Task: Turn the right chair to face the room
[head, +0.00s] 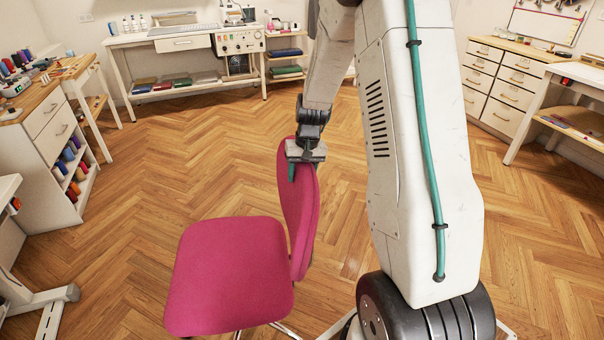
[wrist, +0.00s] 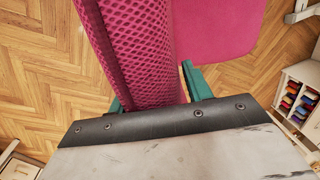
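A magenta chair (head: 228,272) stands on the floor in front of me in the head view, its seat pointing left and its backrest (head: 306,222) on the right. My gripper (head: 303,172) is at the top of the backrest, from above. In the wrist view the mesh backrest (wrist: 145,50) runs between my two teal fingers (wrist: 158,92), one on each side. A thin gap seems to show beside the right finger; whether both fingers press on it I cannot tell. The seat (wrist: 215,30) lies beyond the right finger. The chair's legs are mostly hidden. No second chair is in view.
A white workbench (head: 180,40) with machines stands at the back wall. A drawer unit (head: 45,140) with thread spools is at left, drawers (head: 505,82) and a table (head: 572,85) at right. A white table leg (head: 45,298) is at lower left. Wooden floor (head: 165,170) around the chair is clear.

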